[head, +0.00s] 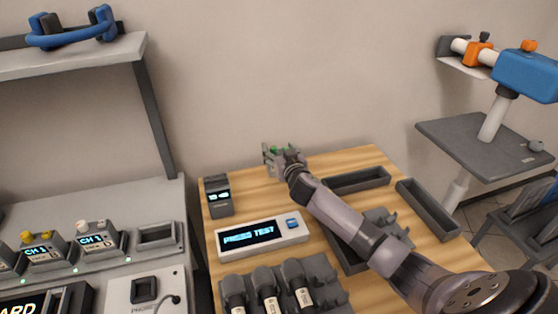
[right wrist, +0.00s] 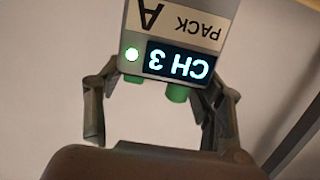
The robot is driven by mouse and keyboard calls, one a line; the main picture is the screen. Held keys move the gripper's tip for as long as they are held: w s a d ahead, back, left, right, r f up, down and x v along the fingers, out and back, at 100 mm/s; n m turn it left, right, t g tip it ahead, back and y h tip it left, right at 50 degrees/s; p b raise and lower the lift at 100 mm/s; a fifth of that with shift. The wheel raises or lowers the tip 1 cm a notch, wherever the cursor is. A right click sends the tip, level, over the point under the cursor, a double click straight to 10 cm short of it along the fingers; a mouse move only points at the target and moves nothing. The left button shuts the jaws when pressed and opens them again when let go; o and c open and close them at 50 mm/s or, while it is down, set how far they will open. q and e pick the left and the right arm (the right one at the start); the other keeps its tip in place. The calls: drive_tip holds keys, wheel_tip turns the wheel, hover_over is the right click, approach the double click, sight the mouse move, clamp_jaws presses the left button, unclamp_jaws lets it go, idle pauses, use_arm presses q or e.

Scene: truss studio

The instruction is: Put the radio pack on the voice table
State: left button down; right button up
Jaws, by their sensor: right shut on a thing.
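The radio pack (right wrist: 190,16) is a grey box with a lit CH 3 display, a PACK A label, a green light and green knobs. It appears upside down in the right wrist view. My right gripper (head: 281,157) is shut on it, one finger on each side. In the head view the pack is mostly hidden behind the gripper, with a bit of green showing. The gripper is over the far edge of a wooden table (head: 383,158); whether the pack touches the table I cannot tell. No label marks the voice table. My left gripper is out of view.
On the wooden table are a PRESS TEST box (head: 262,236), a small dark device (head: 218,196), a rack with several microphones (head: 325,279) and dark trays (head: 428,208). A grey bench (head: 160,206) at left holds other packs in docks. Blue headphones (head: 75,32) lie on a shelf.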

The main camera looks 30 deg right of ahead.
wheel_tip(320, 180, down, 3)
drive_tip(key=shift+f+b, duration=0.2)
drive_tip(key=shift+b, duration=0.1)
drive_tip(key=shift+f, duration=0.1)
drive_tip(key=o, duration=1.7)
drive_tip(key=shift+s, duration=0.1)
drive_tip(key=v, duration=1.2)
